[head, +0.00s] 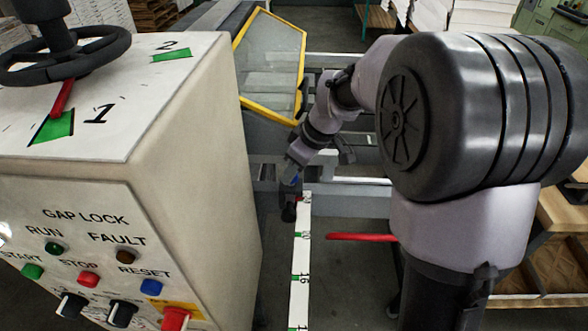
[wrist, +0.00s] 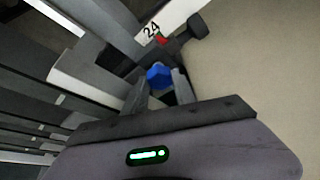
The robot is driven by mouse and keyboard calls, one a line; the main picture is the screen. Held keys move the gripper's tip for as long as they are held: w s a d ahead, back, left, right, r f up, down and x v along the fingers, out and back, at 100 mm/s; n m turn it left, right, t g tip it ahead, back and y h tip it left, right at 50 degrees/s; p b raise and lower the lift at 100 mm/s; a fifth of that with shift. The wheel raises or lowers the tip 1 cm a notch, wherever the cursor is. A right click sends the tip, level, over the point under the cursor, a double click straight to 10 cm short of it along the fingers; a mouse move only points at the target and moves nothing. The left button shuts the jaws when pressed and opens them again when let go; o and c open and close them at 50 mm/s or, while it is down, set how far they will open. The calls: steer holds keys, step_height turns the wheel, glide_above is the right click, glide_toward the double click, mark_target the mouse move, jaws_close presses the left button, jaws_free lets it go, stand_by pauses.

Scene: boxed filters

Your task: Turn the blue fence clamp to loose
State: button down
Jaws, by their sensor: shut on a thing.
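The blue fence clamp (wrist: 158,76) shows in the wrist view as a small blue knob between my two dark fingers. My gripper (wrist: 160,84) is shut on it. In the head view my gripper (head: 291,180) reaches down to the far end of the white scale, and only a trace of blue shows there. The scale (head: 301,255) has green marks and numbers. In the wrist view the scale (wrist: 178,16) shows the number 24 beside a red mark. Whether the clamp stands at loose or tight cannot be told.
A cream control cabinet (head: 190,190) with a handwheel (head: 65,60) stands close on the left. A yellow-framed clear guard (head: 270,65) is behind my forearm. A red bar (head: 362,237) sticks out right of the scale. A black knob (wrist: 198,25) sits just past the clamp.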

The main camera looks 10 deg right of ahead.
steer(key=c, duration=1)
jaws_free()
steer(key=p+v, duration=0.7)
steer(key=v, duration=1)
steer(key=shift+r, duration=0.25)
